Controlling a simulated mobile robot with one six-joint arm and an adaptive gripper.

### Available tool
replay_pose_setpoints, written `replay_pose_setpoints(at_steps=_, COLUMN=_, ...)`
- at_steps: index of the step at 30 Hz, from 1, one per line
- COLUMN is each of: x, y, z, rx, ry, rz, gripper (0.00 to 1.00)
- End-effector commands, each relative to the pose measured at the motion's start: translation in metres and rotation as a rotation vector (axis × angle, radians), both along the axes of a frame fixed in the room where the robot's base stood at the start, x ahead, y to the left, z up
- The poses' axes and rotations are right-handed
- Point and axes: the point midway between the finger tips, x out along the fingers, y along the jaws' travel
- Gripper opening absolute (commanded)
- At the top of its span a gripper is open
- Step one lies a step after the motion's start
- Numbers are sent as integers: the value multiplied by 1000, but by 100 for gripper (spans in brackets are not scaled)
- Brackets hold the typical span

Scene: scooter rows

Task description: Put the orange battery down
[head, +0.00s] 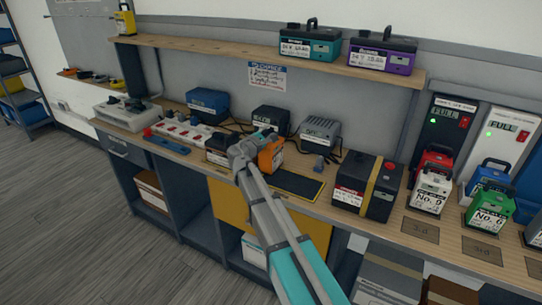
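The orange battery (271,156) is at the end of my arm, over the middle of the workbench, in the head view. It has a pale label patch on its right side. My gripper (264,137) is at the top of the battery and appears shut on it. The fingertips are small and partly hidden by my wrist. My wrist also covers the battery's left side. I cannot tell whether its underside touches the bench. A dark mat with a yellow edge (297,185) lies bare on the bench just right of the battery.
A dark labelled box (219,150) is close on the left. Grey (320,135), black (271,120) and blue (208,105) units stand behind. White No. 9 (433,190) and green No. 6 (489,207) batteries stand far right.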

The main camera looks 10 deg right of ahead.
Motion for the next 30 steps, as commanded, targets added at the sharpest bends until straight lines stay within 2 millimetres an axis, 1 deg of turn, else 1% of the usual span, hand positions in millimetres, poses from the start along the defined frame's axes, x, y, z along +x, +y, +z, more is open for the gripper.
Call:
replay_pose_setpoints(at_steps=13, x=0, y=0, z=0, rx=0, ry=0, rz=0, gripper=38)
replay_pose_setpoints(at_steps=19, x=0, y=0, z=0, rx=0, ry=0, rz=0, gripper=1)
replay_pose_setpoints(at_steps=20, x=0, y=0, z=0, rx=0, ry=0, rz=0, gripper=0)
replay_pose_setpoints(at_steps=30, x=0, y=0, z=1, rx=-4, ry=0, rz=0, gripper=0)
